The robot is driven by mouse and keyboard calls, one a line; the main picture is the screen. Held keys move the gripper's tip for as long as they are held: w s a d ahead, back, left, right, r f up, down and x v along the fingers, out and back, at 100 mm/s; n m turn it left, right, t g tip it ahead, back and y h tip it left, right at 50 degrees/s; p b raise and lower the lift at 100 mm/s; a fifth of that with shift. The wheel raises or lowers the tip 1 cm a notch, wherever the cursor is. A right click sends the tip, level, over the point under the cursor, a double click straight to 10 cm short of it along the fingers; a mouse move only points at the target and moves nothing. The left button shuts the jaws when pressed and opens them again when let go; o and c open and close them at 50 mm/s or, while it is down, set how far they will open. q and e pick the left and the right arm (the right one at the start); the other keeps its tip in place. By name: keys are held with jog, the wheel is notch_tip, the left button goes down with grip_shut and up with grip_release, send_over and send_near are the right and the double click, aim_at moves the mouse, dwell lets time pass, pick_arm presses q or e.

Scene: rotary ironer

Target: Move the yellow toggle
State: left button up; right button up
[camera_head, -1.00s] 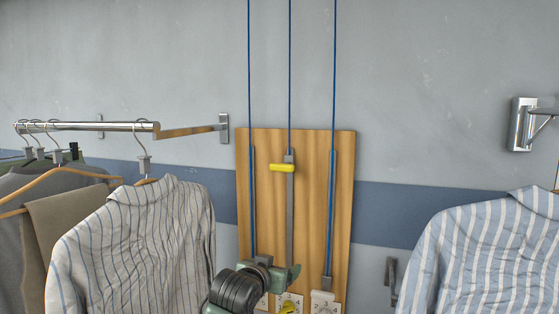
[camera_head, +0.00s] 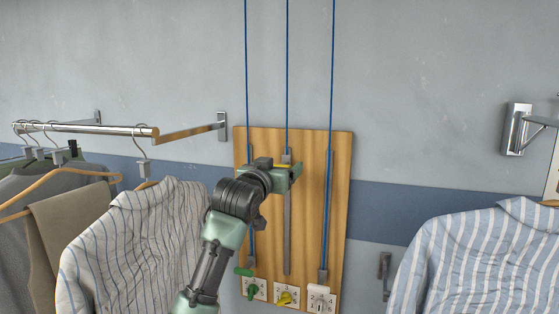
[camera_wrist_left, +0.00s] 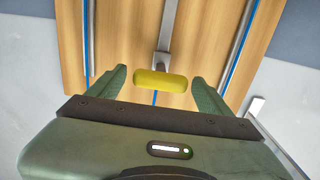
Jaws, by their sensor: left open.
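The yellow toggle (camera_wrist_left: 160,81) is a rounded yellow bar on a grey metal slider, high in the middle slot of a wooden board (camera_head: 318,205). In the head view, only a thin strip of the toggle (camera_head: 283,166) shows past my left gripper (camera_head: 286,178), which covers the rest. In the left wrist view, my left gripper (camera_wrist_left: 160,92) is open, with its two green fingers on either side of the toggle. Gaps show at both ends of the toggle, so the fingers are not closed on it. My right gripper is not in view.
Blue cords (camera_head: 288,80) run up from the board. Green (camera_head: 252,290), yellow (camera_head: 287,297) and white (camera_head: 320,297) knobs on numbered plates line its bottom. Striped shirts hang left (camera_head: 130,245) and right (camera_head: 480,255). A metal rail (camera_head: 90,128) sticks out at left.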

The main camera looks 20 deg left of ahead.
pick_arm(q)
jog(key=shift+w, duration=0.2)
grip_shut()
notch_tip(320, 180, down, 35)
jog(key=b, duration=1.6)
jog(key=shift+b, duration=0.35)
jog(key=shift+d+f, duration=0.1)
grip_release()
jog(key=shift+r, duration=0.2)
jog(key=shift+s+r, duration=0.1)
